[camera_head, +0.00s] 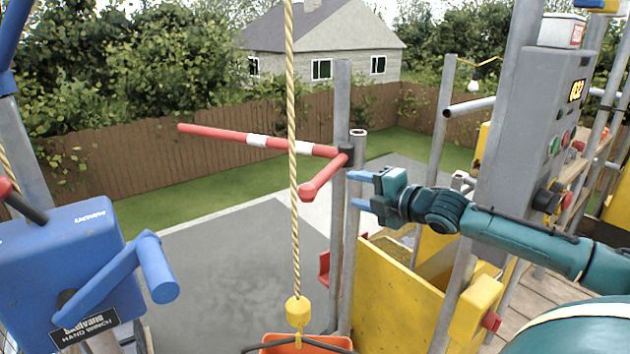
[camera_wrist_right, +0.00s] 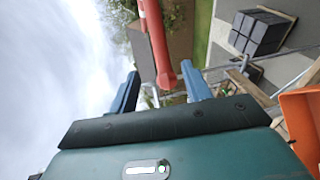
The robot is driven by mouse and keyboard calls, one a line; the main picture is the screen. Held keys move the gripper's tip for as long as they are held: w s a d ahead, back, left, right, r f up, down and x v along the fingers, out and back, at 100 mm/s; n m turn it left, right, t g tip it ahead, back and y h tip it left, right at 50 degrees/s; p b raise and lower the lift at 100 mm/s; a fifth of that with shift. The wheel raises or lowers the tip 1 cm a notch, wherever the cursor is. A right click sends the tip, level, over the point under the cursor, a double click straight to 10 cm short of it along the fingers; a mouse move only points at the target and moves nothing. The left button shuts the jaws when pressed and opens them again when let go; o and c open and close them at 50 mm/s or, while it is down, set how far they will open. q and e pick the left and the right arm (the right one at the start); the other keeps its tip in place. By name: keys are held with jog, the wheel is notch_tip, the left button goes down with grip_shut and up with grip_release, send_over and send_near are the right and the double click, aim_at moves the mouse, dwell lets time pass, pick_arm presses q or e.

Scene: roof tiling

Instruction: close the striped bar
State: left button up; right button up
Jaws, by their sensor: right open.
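The striped bar (camera_head: 262,142) is red with white bands and sticks out to the left from a dark pivot at a grey post. A short red handle (camera_head: 322,176) slants down from the same pivot towards me. My right gripper (camera_head: 356,190) is open and empty, just right of the post, with its blue fingers pointing left towards the handle. In the right wrist view the red bar part (camera_wrist_right: 155,45) appears between the two open fingers (camera_wrist_right: 160,72). I cannot tell whether they touch it. My left gripper is out of view.
A rope (camera_head: 292,130) with a yellow weight (camera_head: 298,310) hangs left of the handle, above an orange bucket (camera_head: 285,346). A blue hand winch (camera_head: 60,262) stands at left. A grey control panel (camera_head: 525,130) and yellow panels (camera_head: 392,300) stand near my right arm.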

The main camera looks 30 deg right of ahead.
aim_at(325, 182)
jog(key=b+x, duration=0.2)
jog(key=x, duration=0.9)
jog(key=shift+w+f, duration=0.15)
jog(key=shift+w, duration=0.05)
jog(key=shift+w+b, duration=0.3)
jog(key=shift+w, duration=0.2)
jog(key=shift+a, duration=0.1)
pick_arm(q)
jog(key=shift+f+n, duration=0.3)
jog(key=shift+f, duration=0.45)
pick_arm(e)
grip_shut()
